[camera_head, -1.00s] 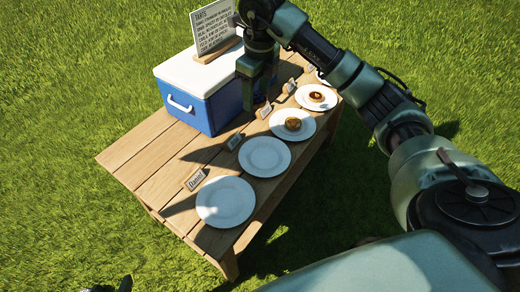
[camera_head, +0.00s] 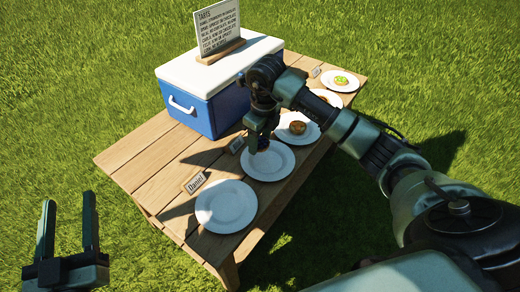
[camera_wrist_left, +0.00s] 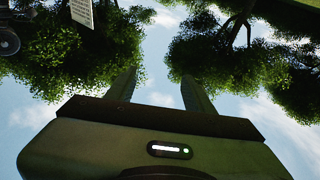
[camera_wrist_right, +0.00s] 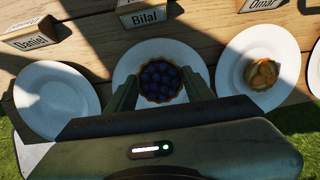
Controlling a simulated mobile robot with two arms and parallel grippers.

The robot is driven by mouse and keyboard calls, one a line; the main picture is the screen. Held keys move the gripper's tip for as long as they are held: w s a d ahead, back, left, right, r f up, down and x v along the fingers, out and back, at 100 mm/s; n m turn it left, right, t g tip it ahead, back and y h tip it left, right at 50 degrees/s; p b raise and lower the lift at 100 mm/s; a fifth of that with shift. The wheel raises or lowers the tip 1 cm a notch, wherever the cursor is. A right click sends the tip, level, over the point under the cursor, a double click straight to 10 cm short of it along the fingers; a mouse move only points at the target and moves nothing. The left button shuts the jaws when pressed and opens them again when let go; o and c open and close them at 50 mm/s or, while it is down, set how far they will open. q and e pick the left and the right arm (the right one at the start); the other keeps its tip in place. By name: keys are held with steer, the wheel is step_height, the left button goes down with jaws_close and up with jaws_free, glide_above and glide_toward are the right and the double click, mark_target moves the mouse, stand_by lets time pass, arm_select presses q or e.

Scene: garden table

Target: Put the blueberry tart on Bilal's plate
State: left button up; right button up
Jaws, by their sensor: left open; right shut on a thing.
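The blueberry tart (camera_wrist_right: 161,82) is dark blue with a brown crust. My right gripper (camera_wrist_right: 160,88) is shut on it, with a finger on each side. I cannot tell whether the tart touches the plate. In the head view my right gripper (camera_head: 258,146) points down over the back of Bilal's plate (camera_head: 270,168), and the tart is hardly distinguishable there. My left gripper (camera_head: 68,198) is open and empty over the grass, left of the table.
Daniel's empty plate (camera_head: 226,206) is nearest on the wooden table (camera_head: 150,165). Omar's plate (camera_wrist_right: 228,62) holds an orange-topped tart (camera_wrist_right: 262,74). A far plate holds a green-topped tart (camera_head: 341,81). A blue cooler (camera_head: 212,108) and a tart list sign (camera_head: 218,30) stand at the back.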

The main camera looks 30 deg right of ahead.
mark_target(261, 143)
step_height(261, 143, down, 3)
steer(key=shift+f+b, duration=0.15)
steer(key=shift+b, duration=0.3)
arm_select(q)
steer(key=r+t, duration=0.1)
steer(key=s+r+t, duration=0.1)
steer(key=r, duration=0.1)
steer(key=r+h, duration=0.1)
steer(key=shift+s+d+r+t, duration=0.15)
steer(key=shift+s+r+t, duration=0.15)
steer(key=shift+t, duration=0.1)
arm_select(e)
steer(key=shift+f, duration=0.15)
arm_select(q)
steer(key=shift+s+r+t, duration=0.2)
steer(key=shift+r+t, duration=0.1)
steer(key=shift+r, duration=0.1)
arm_select(e)
steer(key=shift+f, duration=0.35)
steer(key=o, duration=1.5)
arm_select(q)
steer(key=shift+s+r, duration=0.1)
steer(key=shift+r, duration=0.05)
